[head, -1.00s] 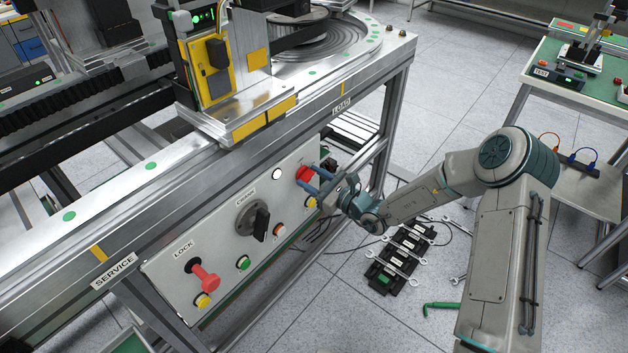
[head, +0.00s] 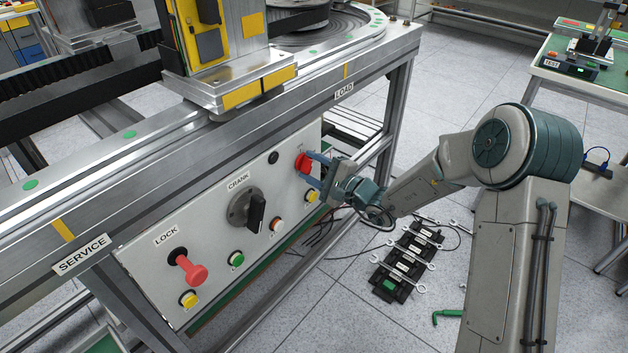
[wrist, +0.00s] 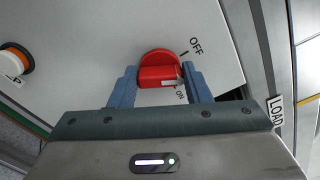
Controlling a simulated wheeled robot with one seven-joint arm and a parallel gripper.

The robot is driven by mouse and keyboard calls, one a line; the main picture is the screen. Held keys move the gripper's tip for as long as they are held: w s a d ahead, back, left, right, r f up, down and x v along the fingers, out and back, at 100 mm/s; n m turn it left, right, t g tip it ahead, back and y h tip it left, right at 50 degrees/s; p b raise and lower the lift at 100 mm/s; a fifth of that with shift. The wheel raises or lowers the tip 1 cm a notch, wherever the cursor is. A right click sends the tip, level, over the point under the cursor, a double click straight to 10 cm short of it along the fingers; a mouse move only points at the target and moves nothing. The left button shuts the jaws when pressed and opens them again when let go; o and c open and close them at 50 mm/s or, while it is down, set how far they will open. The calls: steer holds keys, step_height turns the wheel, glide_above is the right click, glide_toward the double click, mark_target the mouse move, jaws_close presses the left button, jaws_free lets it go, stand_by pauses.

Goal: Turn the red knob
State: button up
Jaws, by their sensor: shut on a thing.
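The red knob (head: 303,163) is at the right end of the white control panel (head: 150,270), and it shows close up in the wrist view (wrist: 158,68). It is a round red disc with a raised grip bar. My gripper (head: 312,170) has its two blue fingers at either side of the bar, shut on it, as the wrist view also shows (wrist: 160,82). The bar lies roughly across the wrist picture. An OFF label (wrist: 196,46) with a dark tick is above right of the knob. An ON label (wrist: 180,95) shows partly beside the right finger.
The panel also carries a black crank handle (head: 256,212), a red lock lever (head: 190,268) and several coloured push buttons. A LOAD label (head: 344,90) is on the frame above.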

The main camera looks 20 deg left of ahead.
steer(key=n+b, duration=0.2)
steer(key=b, duration=0.1)
steer(key=n+b, duration=0.2)
steer(key=b, duration=0.2)
steer(key=shift+s+a+f+b, duration=0.15)
steer(key=shift+f+b, duration=0.15)
steer(key=shift+f, duration=0.05)
steer(key=shift+r+n+b, duration=0.1)
steer(key=shift+n+b, duration=0.6)
steer(key=shift+b, duration=0.25)
steer(key=shift+r, duration=0.15)
steer(key=o, duration=1)
steer(key=shift+a, duration=0.1)
